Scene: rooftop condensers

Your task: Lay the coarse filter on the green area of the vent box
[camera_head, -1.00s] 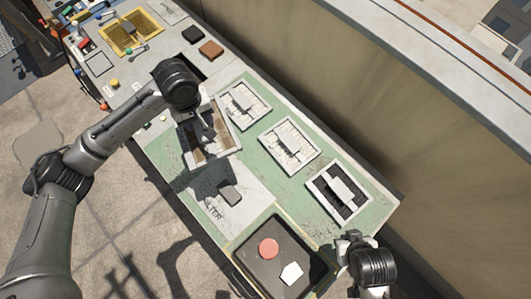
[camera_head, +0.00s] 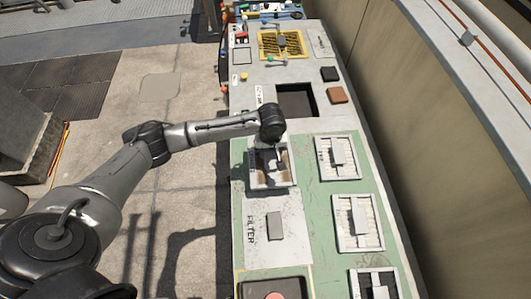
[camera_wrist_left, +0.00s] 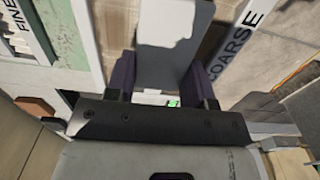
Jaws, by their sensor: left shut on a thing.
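The coarse filter (camera_head: 286,178) is a pale square frame with a brown inside and hangs below my left gripper (camera_head: 274,147). In the left wrist view its white rim reads COARSE (camera_wrist_left: 242,38), and the two dark fingers (camera_wrist_left: 168,80) are shut on its grey upright handle (camera_wrist_left: 175,50). The filter is over the green top (camera_head: 309,222) of the vent box, beside the plate (camera_head: 258,248) marked FILTER. I cannot tell whether it touches the surface. My right gripper is out of view.
Three pale-framed filters (camera_head: 337,157) (camera_head: 359,222) (camera_head: 374,284) lie along the green top's right side. A dark square opening (camera_head: 296,100) is beyond the held filter, with a black block (camera_head: 329,74) and a brown block (camera_head: 337,95) beside it. A dark tray (camera_head: 275,289) is nearest. A wall runs along the right.

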